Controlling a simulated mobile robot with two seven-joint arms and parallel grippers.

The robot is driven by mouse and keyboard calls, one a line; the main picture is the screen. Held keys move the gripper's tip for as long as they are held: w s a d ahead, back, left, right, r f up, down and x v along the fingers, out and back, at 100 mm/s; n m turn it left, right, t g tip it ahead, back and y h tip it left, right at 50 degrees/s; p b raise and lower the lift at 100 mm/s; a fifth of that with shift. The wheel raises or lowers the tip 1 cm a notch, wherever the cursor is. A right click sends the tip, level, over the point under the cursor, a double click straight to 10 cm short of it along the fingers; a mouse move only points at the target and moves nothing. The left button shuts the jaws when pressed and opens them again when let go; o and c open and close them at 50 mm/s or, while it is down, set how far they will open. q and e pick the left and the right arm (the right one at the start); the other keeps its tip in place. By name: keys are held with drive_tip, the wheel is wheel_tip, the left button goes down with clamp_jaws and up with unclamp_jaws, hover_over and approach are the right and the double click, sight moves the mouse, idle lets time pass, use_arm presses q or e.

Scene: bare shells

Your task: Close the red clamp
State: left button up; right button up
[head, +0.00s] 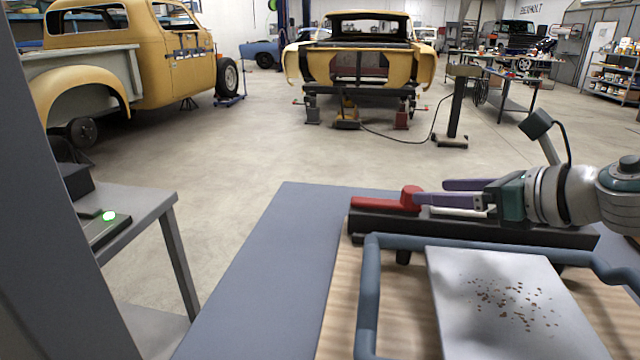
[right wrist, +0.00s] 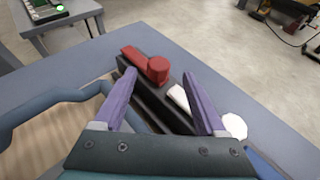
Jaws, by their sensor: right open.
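The red clamp (head: 384,204) lies along the left end of a black bar (head: 480,226) on the table, with a round red knob at its right end. It also shows in the right wrist view (right wrist: 133,55), beyond the fingertips. My right gripper (head: 430,192) comes in from the right above the bar, its purple fingers pointing at the knob. In the right wrist view its fingers (right wrist: 160,76) are spread apart, with the knob near the gap between the tips and nothing held. Whether a finger touches the knob, I cannot tell. My left gripper is not in view.
A white lever (head: 460,212) lies on the same bar, right of the red clamp. A blue tube frame (head: 369,290) and a grey plate (head: 510,310) with brown spots are in front. A side table (head: 150,200) stands at left. The blue-grey tabletop (head: 270,270) is clear at left.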

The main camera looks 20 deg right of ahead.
sight(413, 189)
drive_tip(key=b+x, duration=0.1)
drive_tip(key=x, duration=0.3)
drive_tip(key=shift+w+a+f, duration=0.15)
drive_tip(key=shift+w, duration=0.05)
drive_tip(key=shift+b+x, duration=0.4)
drive_tip(key=shift+x, duration=0.4)
clamp_jaws()
idle(0.6)
